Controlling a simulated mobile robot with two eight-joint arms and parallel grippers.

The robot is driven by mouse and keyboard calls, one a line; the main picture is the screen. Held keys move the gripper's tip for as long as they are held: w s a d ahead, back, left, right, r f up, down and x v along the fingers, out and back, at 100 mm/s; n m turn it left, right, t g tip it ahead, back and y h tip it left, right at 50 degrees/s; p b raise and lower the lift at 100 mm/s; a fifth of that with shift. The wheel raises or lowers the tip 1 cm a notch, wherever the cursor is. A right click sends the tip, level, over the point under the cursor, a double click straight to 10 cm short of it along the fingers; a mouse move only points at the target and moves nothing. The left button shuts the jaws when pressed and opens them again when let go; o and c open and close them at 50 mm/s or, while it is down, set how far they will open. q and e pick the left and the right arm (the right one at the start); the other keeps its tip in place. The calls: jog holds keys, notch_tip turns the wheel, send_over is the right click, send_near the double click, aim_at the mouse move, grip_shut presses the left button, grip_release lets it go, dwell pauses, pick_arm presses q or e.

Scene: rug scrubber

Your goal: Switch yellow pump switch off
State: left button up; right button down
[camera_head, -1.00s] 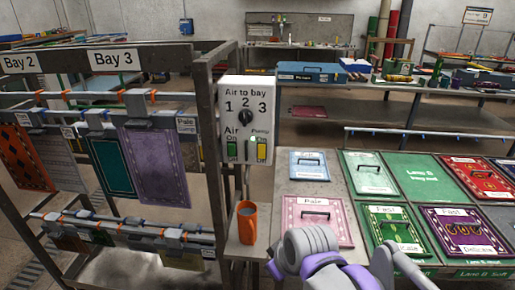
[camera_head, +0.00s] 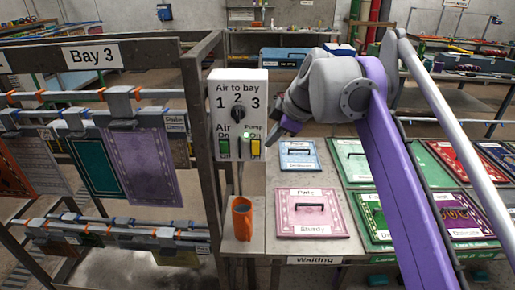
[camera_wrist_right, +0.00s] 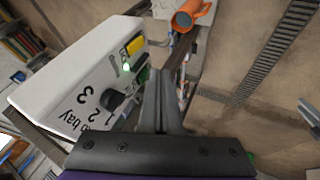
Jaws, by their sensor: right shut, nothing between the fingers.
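The white control box (camera_head: 226,88) is mounted on the rack post, with a black dial for bays 1, 2, 3 and two switches below. The yellow pump switch (camera_head: 255,149) is at its lower right, beside the green air switch (camera_head: 224,149). A small green light glows above the pump switch. My right gripper (camera_head: 274,138) is shut and empty, just right of the box at about the switch's height. In the right wrist view the shut fingers (camera_wrist_right: 162,95) point past the box's face toward the yellow switch (camera_wrist_right: 136,46); contact cannot be told. My left gripper is out of view.
Rack posts and hanging rugs fill the left. A table with flat coloured panels, including a pink one (camera_head: 311,211), lies to the right.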

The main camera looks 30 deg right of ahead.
send_near(252, 155)
notch_tip(252, 155, down, 3)
jog(key=s+a, duration=0.1)
jog(key=a, duration=0.2)
jog(key=w+d, duration=0.1)
jog(key=w, duration=0.1)
jog(key=w+d+f, duration=0.1)
jog(key=w, duration=0.1)
jog(key=shift+d+f, duration=0.2)
jog(key=shift+d, duration=0.05)
jog(key=shift+s, duration=0.1)
